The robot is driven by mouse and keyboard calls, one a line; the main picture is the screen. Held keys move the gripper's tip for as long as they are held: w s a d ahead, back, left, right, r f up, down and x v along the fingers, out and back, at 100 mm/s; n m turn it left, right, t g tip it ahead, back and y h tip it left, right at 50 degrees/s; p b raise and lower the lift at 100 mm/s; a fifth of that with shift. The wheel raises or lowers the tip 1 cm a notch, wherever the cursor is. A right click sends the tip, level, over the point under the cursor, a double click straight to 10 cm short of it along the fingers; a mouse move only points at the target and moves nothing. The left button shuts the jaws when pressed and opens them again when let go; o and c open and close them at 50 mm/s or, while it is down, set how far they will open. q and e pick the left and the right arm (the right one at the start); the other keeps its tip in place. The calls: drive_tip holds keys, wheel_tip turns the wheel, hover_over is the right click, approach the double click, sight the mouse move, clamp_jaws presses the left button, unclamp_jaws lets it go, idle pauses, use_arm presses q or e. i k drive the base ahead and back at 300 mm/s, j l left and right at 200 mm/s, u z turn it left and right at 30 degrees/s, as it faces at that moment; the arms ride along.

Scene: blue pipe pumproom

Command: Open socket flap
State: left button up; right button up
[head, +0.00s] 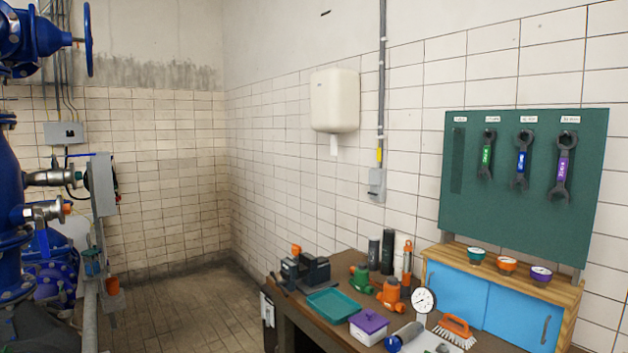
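A small grey box (376,185), which looks like the wall socket, is mounted on the tiled wall at the lower end of a vertical grey conduit (381,80). Its front looks closed, but it is too small to make out the flap's edge or hinge. A yellow band (379,155) marks the conduit just above it. Neither of my grippers shows in the head view.
Below the socket stands a workbench with a vise (302,268), a green tray (330,304), a purple-lidded box (368,326), dark cylinders (388,252) and a gauge (424,300). A wrench board (520,185) hangs right. Blue pipework (12,220) stands left. The tiled floor (185,310) between is clear.

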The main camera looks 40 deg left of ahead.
sight(374, 175)
drive_tip(key=u, duration=1)
